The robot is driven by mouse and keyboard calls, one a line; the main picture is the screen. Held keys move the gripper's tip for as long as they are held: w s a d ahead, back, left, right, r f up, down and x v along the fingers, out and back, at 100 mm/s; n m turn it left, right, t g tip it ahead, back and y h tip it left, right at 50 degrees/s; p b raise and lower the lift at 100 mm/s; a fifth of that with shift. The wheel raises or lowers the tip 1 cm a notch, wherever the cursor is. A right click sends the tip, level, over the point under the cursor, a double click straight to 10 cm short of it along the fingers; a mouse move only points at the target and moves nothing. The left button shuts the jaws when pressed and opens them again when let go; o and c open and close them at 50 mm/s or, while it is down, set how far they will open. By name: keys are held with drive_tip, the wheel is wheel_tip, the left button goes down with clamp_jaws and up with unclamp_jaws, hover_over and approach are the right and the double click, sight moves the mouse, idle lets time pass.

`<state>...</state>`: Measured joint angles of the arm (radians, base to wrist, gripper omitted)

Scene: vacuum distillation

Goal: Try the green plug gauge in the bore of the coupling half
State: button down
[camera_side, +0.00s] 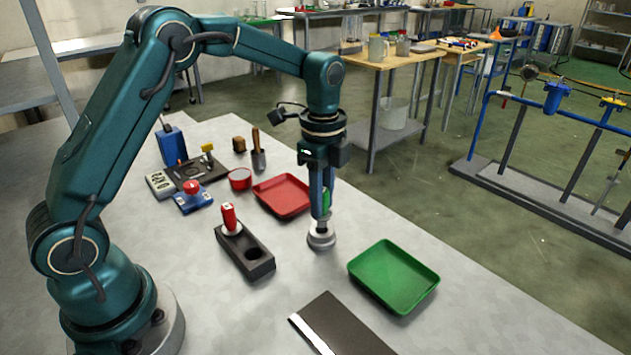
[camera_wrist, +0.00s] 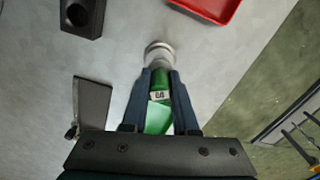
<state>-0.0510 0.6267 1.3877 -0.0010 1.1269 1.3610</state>
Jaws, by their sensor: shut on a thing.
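My gripper (camera_side: 322,212) points straight down and is shut on the green plug gauge (camera_side: 326,202). The gauge's green handle, with a white label, shows between the fingers in the wrist view (camera_wrist: 160,80). The coupling half (camera_side: 321,240) is a round grey metal piece on the table right below my gripper. It also shows just past the fingertips in the wrist view (camera_wrist: 158,48). The gauge's lower end meets the top of the coupling half or lies close to it; the fingers and the angle hide how far it is in the bore.
A dark gauge block (camera_side: 246,260) holds an upright red gauge (camera_side: 230,220) and has one empty hole. A red tray (camera_side: 282,211) lies behind and a green tray (camera_side: 394,298) to the right. A dark plate (camera_side: 345,328) lies at the front. Small tools stand at the back left.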

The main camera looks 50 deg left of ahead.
drive_tip(key=shift+r, duration=0.65)
drive_tip(key=shift+r, duration=0.45)
